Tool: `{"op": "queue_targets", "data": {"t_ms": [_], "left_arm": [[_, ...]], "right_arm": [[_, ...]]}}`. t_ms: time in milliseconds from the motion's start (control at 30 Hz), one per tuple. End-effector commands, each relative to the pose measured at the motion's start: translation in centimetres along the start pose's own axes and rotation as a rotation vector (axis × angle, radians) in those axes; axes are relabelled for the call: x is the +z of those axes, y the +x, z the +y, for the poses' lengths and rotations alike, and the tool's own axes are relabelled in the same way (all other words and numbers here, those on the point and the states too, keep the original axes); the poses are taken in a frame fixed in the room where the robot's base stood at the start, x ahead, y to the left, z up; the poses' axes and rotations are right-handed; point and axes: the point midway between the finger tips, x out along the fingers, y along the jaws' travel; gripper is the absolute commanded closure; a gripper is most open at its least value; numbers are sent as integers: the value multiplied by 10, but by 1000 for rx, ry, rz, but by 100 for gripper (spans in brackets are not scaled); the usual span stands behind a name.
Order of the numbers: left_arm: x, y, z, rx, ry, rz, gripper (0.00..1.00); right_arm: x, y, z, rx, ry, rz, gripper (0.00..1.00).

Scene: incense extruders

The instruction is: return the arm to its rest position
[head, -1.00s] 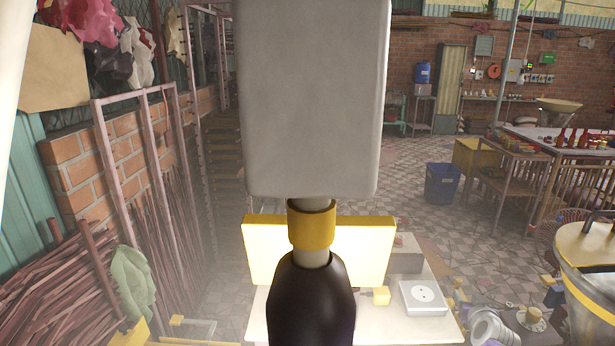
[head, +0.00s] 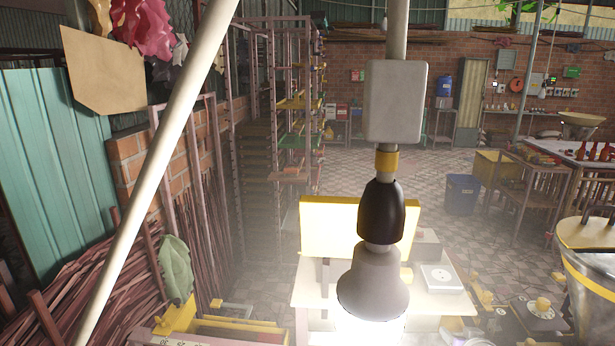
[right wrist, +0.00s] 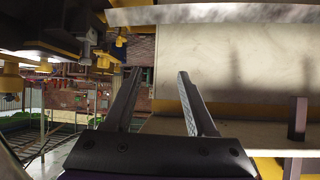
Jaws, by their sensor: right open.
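My right gripper (right wrist: 158,72) shows in the right wrist view. Its two dark fingers stand apart with nothing between them. A pale, smooth panel (right wrist: 222,70) fills the space behind and to the right of the fingers; I cannot tell whether a finger touches it. In the head view I cannot make out either gripper clearly. My left gripper is not in view.
A lit hanging lamp (head: 372,285) is close before the head camera, over a pale worktable (head: 450,305). A slanting pale pole (head: 160,165) crosses the left. Stick bundles (head: 75,280) lean at left; a metal drum (head: 590,270) stands right. Tiled floor (head: 400,170) is open behind.

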Motion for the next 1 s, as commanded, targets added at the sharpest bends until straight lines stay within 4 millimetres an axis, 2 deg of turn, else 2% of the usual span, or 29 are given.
{"op": "queue_targets", "data": {"t_ms": [33, 200, 333, 500, 600, 700, 1000], "left_arm": [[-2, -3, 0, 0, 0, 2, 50], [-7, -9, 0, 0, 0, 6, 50], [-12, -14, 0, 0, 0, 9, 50], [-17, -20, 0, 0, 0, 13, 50], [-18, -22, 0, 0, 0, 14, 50], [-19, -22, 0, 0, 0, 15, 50], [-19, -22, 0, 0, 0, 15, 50]], "right_arm": [[9, -22, -22, -29, -13, -38, 44], [62, -95, -80, -105, -61, -197, 44], [111, -151, -106, -138, -102, -317, 44], [173, -208, -117, -146, -154, -447, 44], [198, -227, -116, -140, -174, -495, 44], [212, -238, -115, -135, -186, -522, 44], [218, -241, -114, -131, -189, -534, 44]]}}
